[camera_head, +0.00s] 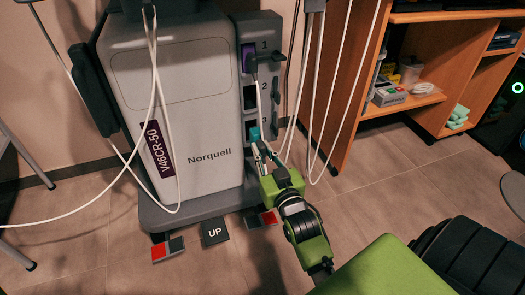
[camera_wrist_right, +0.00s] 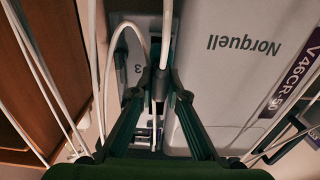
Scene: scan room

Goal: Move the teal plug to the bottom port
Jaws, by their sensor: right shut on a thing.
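The ports panel (camera_head: 270,75) on the Norquell machine has ports numbered 1, 2 and 3 from top to bottom. The teal plug (camera_head: 254,134) is at the bottom port, marked 3, and covers part of it. I cannot tell whether it is seated in the port or just in front of it. My right gripper (camera_head: 262,149) is just below the plug, its fingers closed on it. In the right wrist view the fingertips (camera_wrist_right: 160,84) meet around the plug's end, which is mostly hidden, with a white cable close by. My left gripper is not in view.
A purple plug (camera_head: 249,52) sits in port 1; port 2 (camera_head: 250,95) looks dark and empty. White cables (camera_head: 325,90) hang beside the panel and cross near my gripper. Foot pedals (camera_head: 215,233) lie below the machine. A wooden shelf (camera_head: 355,95) stands at the right.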

